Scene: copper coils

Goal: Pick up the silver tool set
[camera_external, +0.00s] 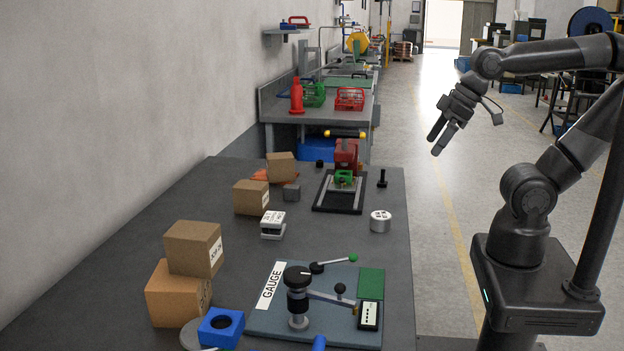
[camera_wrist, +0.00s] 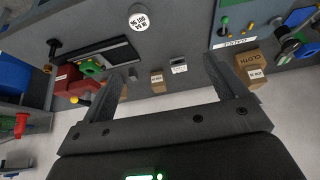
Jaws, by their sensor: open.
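Two silver-looking items stand on the grey table, and I cannot tell for sure which is the tool set. One is a small silver-white block (camera_external: 272,226) with a printed label, left of centre; it shows in the wrist view (camera_wrist: 179,66) too. The other is a round silver tin (camera_external: 380,222) with a labelled top, near the table's right edge; it also shows at the top of the wrist view (camera_wrist: 143,18). My gripper (camera_external: 439,142) is open and empty, raised beyond the table's right edge, apart from both. Its two fingers frame the wrist view (camera_wrist: 163,63).
A gauge board (camera_external: 340,277) with a lever and knobs fills the near right. Cardboard boxes (camera_external: 193,247) stand along the left. A red and green device on a black base (camera_external: 339,194) and a small black post (camera_external: 382,179) stand farther back.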

